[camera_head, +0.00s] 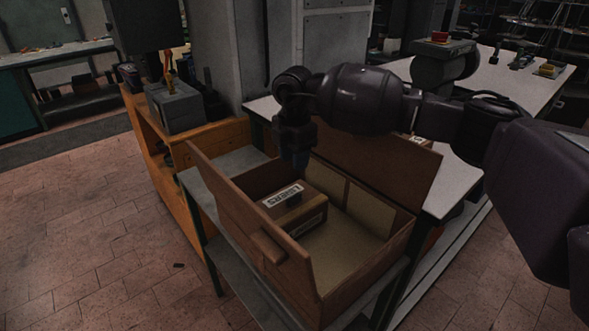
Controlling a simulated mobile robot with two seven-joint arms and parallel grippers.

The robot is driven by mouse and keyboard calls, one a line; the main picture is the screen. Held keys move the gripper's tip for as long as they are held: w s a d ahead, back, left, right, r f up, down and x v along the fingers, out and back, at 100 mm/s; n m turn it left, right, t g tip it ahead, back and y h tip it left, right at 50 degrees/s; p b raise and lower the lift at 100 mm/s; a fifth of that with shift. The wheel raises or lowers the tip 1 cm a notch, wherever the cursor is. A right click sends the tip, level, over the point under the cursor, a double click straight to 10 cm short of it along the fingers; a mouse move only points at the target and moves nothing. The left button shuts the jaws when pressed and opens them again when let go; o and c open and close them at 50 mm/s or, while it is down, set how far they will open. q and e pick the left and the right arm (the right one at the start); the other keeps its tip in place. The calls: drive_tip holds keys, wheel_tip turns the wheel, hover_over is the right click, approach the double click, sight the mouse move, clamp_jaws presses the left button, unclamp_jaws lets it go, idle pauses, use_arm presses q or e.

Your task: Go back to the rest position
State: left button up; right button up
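My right arm comes in from the right and reaches across the middle of the head view. Below the gripper, inside the box, lies a smaller brown box (306,216) with a white label reading "LINERS". The gripper appears above or just behind this small box; contact is not clear. My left gripper is not in view.
An orange workbench (168,190) is at the left, and a white table (504,85) extends behind.

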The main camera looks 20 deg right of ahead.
drive_tip(key=shift+r, duration=0.35)
